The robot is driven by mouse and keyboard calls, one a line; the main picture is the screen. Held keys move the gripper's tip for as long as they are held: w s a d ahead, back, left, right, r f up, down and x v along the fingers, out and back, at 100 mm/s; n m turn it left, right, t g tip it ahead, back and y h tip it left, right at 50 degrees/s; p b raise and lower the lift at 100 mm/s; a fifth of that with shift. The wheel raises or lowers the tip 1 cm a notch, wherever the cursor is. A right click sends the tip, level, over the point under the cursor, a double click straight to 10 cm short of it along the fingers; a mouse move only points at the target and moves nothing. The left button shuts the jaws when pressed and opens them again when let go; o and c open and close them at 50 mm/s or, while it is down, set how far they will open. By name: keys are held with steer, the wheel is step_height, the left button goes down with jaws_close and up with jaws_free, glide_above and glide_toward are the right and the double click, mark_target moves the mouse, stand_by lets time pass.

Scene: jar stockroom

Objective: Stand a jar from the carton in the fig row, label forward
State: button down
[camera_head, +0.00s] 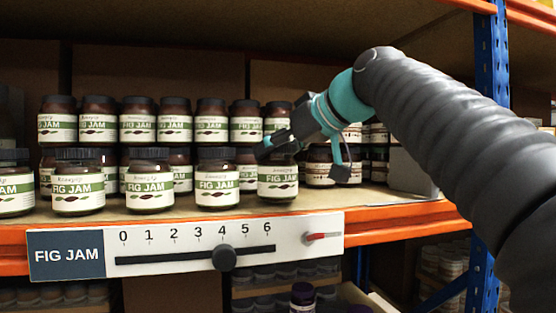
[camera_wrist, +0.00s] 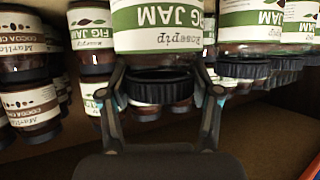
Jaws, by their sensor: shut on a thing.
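My gripper (camera_head: 279,146) is shut on the lid of a fig jam jar (camera_head: 277,183) at the right end of the front row. In the wrist view, upside down, the fingers (camera_wrist: 163,92) close around the dark lid of this jar (camera_wrist: 158,28), whose green-and-white label faces the camera. In the head view its label faces forward and it looks upright. Its base is at or very near the shelf board; contact is unclear. Other fig jars, such as the one beside it (camera_head: 217,180), stand with labels forward.
The fig jam shelf label (camera_head: 66,255) has a 0–6 scale with its slider knob (camera_head: 224,257) near 4. Jars with different labels (camera_head: 321,168) stand to the right. A blue upright (camera_head: 491,90) is behind my arm.

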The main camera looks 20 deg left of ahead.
steer(key=shift+f, duration=0.25)
steer(key=shift+c, duration=1.2)
jaws_free()
steer(key=shift+f, duration=0.1)
steer(key=shift+s+d+r, duration=0.1)
steer(key=shift+d+r, duration=0.05)
steer(key=shift+r, duration=0.1)
steer(key=v, duration=1.1)
steer(key=shift+s+d+p, duration=0.2)
steer(key=shift+d+p, duration=0.05)
steer(key=shift+p, duration=0.15)
